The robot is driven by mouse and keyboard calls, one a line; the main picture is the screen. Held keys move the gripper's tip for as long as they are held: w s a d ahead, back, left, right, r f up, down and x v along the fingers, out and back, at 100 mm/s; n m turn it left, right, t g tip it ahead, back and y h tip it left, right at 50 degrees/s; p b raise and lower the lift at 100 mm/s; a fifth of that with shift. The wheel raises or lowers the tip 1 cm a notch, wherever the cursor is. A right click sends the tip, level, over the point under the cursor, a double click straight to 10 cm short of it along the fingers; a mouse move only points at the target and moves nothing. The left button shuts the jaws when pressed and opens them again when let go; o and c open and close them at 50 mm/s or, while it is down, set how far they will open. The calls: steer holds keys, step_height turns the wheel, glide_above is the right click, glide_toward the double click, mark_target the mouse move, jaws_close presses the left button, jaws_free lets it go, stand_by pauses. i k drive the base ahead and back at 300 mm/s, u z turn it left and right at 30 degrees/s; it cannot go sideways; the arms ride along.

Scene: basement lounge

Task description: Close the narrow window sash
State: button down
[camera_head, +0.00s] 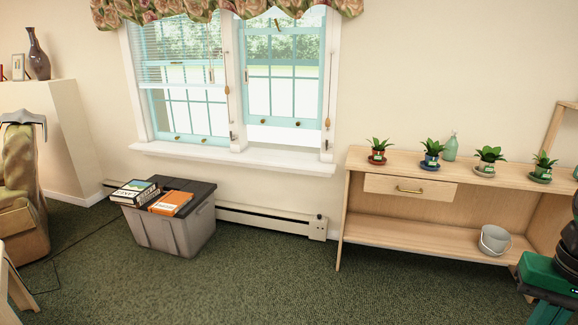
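A double window with teal sashes stands in the wall, upper left of centre in the head view. The right lower sash (283,122) looks narrower and is raised. A clear open gap (284,136) shows between its bottom rail and the white sill (240,156). Two small round brass-coloured pulls sit on that rail. The left lower sash (190,137) sits lower, near the sill, partly behind a white blind (180,75). My gripper cannot be made out in this view, so whether it is open or shut does not show.
A grey bin (170,235) with books on its lid stands below the window's left half. A baseboard heater (265,219) runs under the sill. A wooden shelf unit (400,235) with potted plants stands right. An armchair (20,190) is left. Green carpet lies clear in front.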

mark_target(273, 121)
steer(key=u, duration=0.05)
steer(key=i, duration=1.2)
steer(key=u, duration=0.3)
steer(key=i, duration=2.3)
steer(key=u, duration=0.25)
